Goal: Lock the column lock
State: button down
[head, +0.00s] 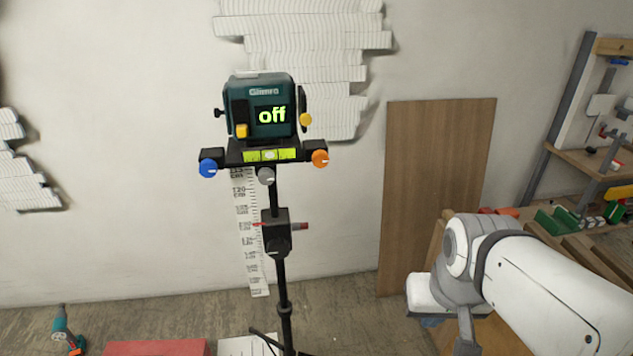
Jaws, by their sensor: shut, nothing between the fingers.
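A teal laser device (258,105) with "off" on its display sits on top of a black stand. Below it is a crossbar (234,158) with a blue knob (208,168), a grey knob (266,176) and an orange knob (320,158). Lower on the column (282,287) is a black block (276,243) with a red pointer and a small red and grey piece (299,227) at its right. I cannot tell for sure which part is the column lock or its state. My arm is at the lower right, apart from the stand; my gripper's fingertips do not show.
A paper scale (244,215) hangs behind the column. A wooden board (435,190) leans on the wall to the right, and a workbench with tools (585,215) stands beyond. A drill (67,330) and a red box (155,348) are at the lower left.

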aim_at(295, 227)
jog(key=z, duration=0.05)
jog(key=i, duration=1)
jog(key=u, duration=0.05)
